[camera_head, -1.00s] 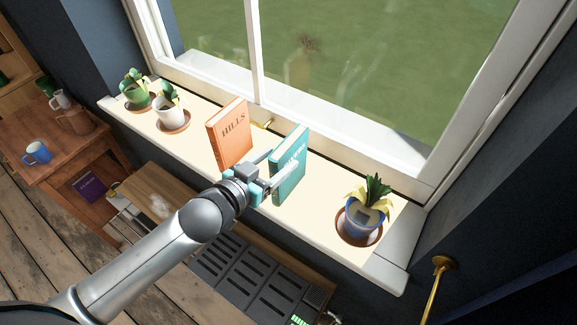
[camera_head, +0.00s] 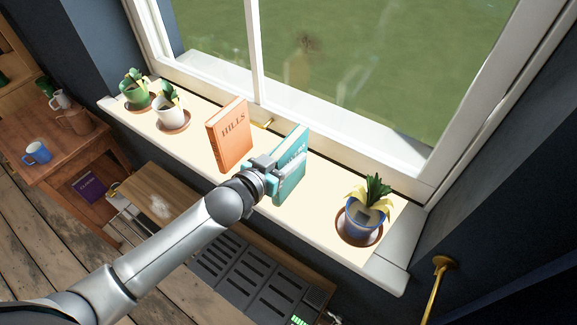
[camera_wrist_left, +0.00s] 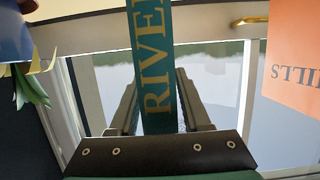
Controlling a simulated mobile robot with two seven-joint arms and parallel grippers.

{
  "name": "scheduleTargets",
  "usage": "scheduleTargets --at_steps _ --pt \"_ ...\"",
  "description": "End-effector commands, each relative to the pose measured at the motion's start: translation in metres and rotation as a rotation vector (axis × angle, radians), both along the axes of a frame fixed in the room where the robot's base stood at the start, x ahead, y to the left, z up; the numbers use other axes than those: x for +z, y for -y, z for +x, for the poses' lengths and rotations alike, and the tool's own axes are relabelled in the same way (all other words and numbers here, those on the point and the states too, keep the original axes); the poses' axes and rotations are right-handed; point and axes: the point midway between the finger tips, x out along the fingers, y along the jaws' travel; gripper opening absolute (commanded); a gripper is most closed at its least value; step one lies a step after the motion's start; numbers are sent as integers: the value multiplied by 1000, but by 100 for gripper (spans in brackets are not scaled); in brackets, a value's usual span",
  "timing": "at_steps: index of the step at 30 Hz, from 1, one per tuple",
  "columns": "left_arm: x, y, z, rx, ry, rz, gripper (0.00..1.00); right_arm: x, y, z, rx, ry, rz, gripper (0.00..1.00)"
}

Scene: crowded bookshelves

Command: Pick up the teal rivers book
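The teal rivers book (camera_head: 294,145) stands upright on the window sill, its lower part hidden by my left gripper (camera_head: 284,178). In the left wrist view its teal spine (camera_wrist_left: 155,60), lettered "RIVER", runs down between the two fingers of my left gripper (camera_wrist_left: 157,85). The fingers lie on either side of the spine, and a narrow gap shows at the right finger. They look open around the book. My right gripper is not in view.
The orange Hills book (camera_head: 230,135) stands close on the left. A blue potted plant (camera_head: 366,210) stands to the right, and two more potted plants (camera_head: 172,110) to the far left. The window (camera_head: 330,60) is behind the sill (camera_head: 310,203).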

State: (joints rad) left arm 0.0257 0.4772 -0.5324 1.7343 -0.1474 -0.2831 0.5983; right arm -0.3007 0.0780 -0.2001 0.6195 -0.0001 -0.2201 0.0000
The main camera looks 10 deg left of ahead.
Motion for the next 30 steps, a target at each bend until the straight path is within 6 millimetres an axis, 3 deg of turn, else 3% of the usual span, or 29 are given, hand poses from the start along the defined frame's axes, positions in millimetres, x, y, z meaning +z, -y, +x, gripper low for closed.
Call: scheduleTargets --at_steps 1,12,30 --pt "0 0 0 0 0 0 40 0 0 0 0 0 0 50" --pt "0 0 0 0 0 0 0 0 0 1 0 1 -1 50" --pt "0 0 0 0 0 0 0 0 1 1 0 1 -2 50"
